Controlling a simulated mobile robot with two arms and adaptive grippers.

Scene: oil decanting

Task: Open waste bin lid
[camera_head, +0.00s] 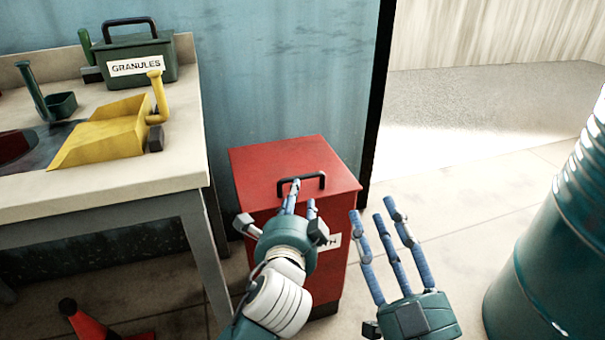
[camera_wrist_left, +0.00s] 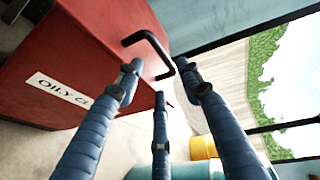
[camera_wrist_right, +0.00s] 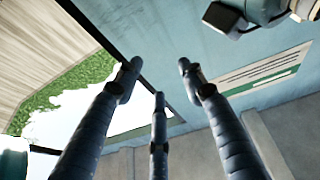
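The red waste bin (camera_head: 335,260) stands on the floor beside the workbench, its lid (camera_head: 270,160) down. A black bar handle (camera_head: 312,180) stands on top of the lid. My left gripper (camera_head: 299,196) is open at the bin's front, with its fingertips close to the handle. In the left wrist view the handle (camera_wrist_left: 150,36) shows just beyond the spread fingers (camera_wrist_left: 160,85); I cannot tell whether they touch. The bin's white label (camera_wrist_left: 60,92) reads "OILY CL" before a finger covers it. My right gripper (camera_head: 378,210) is open and empty to the right of the bin.
The workbench (camera_head: 110,200) at left carries a green GRANULES box (camera_head: 150,70), a yellow dustpan (camera_head: 105,132) and a green scoop (camera_head: 60,103). A teal drum (camera_head: 550,260) stands at right. A red cone (camera_head: 88,325) is at lower left. Floor right of the bin is clear.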

